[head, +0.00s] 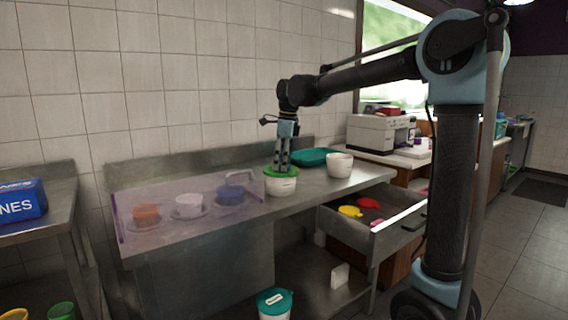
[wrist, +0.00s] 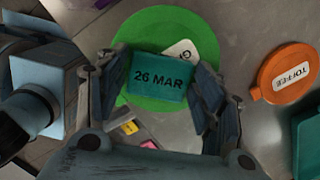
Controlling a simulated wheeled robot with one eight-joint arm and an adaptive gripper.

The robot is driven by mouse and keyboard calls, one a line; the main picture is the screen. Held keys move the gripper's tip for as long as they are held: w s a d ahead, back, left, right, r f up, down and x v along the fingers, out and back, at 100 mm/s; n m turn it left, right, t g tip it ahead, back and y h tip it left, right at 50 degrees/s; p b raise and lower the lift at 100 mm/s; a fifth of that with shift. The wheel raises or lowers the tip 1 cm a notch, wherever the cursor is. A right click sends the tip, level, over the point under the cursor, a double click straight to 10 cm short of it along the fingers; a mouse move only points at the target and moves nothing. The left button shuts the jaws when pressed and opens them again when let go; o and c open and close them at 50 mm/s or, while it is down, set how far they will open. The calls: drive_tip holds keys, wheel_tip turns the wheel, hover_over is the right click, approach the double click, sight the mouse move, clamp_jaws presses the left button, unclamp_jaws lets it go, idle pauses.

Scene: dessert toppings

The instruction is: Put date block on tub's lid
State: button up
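The date block (wrist: 158,76), a teal block reading "26 MAR", sits between the fingers of my gripper (wrist: 162,84) in the wrist view. The fingers appear to touch both its sides. Below it is the tub's round green lid (wrist: 148,28), with a white label partly hidden by the block. I cannot tell whether the block rests on the lid or hangs just over it. In the head view, my gripper (head: 282,166) points down at the white tub (head: 282,188) with the green lid on the counter; the block is not clearly visible there.
An orange lid labelled TOFFEE (wrist: 288,72) lies to the right in the wrist view. A white bowl (head: 340,166) and teal tray (head: 316,156) are near the tub. A clear purple-edged guard (head: 165,208) covers several cups at left. An open drawer (head: 375,232) juts out in front.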

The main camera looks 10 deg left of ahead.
drive_tip(key=shift+r, duration=0.15)
wheel_tip(320, 180, up, 12)
drive_tip(key=d, duration=0.1)
drive_tip(key=shift+d, duration=0.2)
idle(0.5)
drive_tip(key=shift+d, duration=0.1)
